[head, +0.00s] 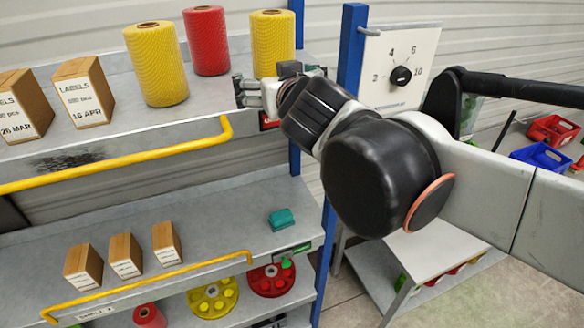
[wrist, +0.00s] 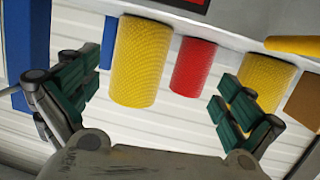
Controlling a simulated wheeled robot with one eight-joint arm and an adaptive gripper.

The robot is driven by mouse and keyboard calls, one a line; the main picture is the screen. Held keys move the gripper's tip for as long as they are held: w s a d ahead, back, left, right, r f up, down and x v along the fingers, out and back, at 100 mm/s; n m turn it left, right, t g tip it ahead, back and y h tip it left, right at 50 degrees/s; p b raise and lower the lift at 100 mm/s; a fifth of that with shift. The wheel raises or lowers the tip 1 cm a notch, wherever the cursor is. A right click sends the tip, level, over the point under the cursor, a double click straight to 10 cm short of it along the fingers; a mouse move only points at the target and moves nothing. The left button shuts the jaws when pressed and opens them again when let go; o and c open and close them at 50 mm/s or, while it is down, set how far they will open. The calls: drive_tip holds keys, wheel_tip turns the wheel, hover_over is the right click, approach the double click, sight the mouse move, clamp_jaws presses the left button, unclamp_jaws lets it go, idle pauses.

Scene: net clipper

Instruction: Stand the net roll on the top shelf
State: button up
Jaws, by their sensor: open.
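Two yellow net rolls and one red roll (head: 206,41) stand upright on the top shelf (head: 110,133). The right yellow roll (head: 272,40) is near the blue post; the left yellow roll (head: 156,64) is left of the red one. My gripper (head: 268,82) is open at the shelf's right end, just in front of the right yellow roll. The wrist view is upside down. There the right yellow roll (wrist: 140,62) and the red roll (wrist: 193,66) show beyond my open, empty fingers (wrist: 155,90). The gripper partly hides the right yellow roll's base in the head view.
Label boxes (head: 84,94) stand left on the top shelf. A yellow rail (head: 120,160) runs along its front edge. A blue post (head: 350,50) and dial panel (head: 400,65) are at right. The lower shelf (head: 215,225) holds small boxes and a green block (head: 282,218).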

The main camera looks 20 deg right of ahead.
drive_tip(key=s+f+n+g+y, duration=0.1)
drive_tip(key=s+f+g+y, duration=0.1)
drive_tip(key=s+f+g, duration=0.6)
drive_tip(key=s+f, duration=0.7)
drive_tip(key=f, duration=0.4)
drive_tip(key=shift+s+a+f, duration=0.2)
drive_tip(key=shift+a, duration=0.05)
drive_tip(key=shift+f, duration=0.1)
